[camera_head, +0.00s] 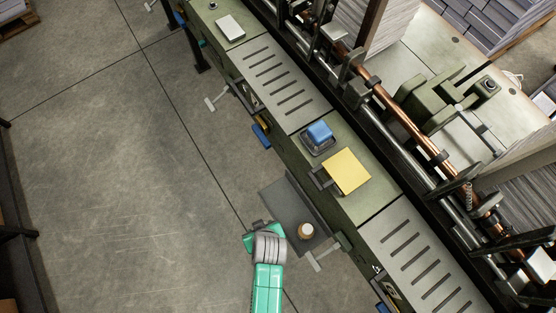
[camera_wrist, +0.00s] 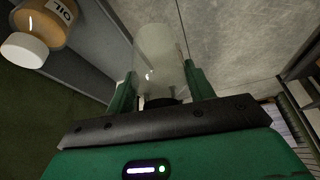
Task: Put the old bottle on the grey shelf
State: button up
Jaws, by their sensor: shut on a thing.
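My gripper (camera_head: 262,228) is beside the left edge of the grey shelf (camera_head: 284,198) in the head view. In the wrist view my gripper's green fingers (camera_wrist: 160,82) are shut on a cloudy, translucent bottle-like thing (camera_wrist: 156,48). Its lower part is partly hidden by the gripper, and it does not show clearly in the head view. A brown bottle labelled OIL with a white cap (camera_head: 305,231) stands on the shelf to the right of my gripper. The OIL bottle (camera_wrist: 56,22) also shows at the upper left of the wrist view, apart from my fingers.
The shelf juts from a long green machine (camera_head: 375,207). On the machine lie a yellow pad (camera_head: 346,171) and a blue thing in a dark tray (camera_head: 319,132). Handles stick out along its side. The shelf's upper part looks bare. Concrete floor (camera_head: 120,190) lies open at left.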

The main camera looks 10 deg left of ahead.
jog(key=w+d+b, duration=0.1)
jog(key=w+d, duration=0.6)
jog(key=d, duration=0.2)
jog(key=f, duration=0.2)
jog(key=f+b, duration=0.1)
jog(key=f, duration=0.1)
jog(key=f+b, duration=0.1)
jog(key=f, duration=0.1)
jog(key=shift+w+d+f, duration=0.1)
jog(key=shift+w+f, duration=0.1)
jog(key=shift+w, duration=0.15)
jog(key=shift+w+d+f+b, duration=0.1)
jog(key=shift+d+f+b, duration=0.05)
jog(key=shift+f+b, duration=0.2)
jog(key=shift+f, duration=0.1)
jog(key=o, duration=1)
jog(key=shift+c, duration=0.2)
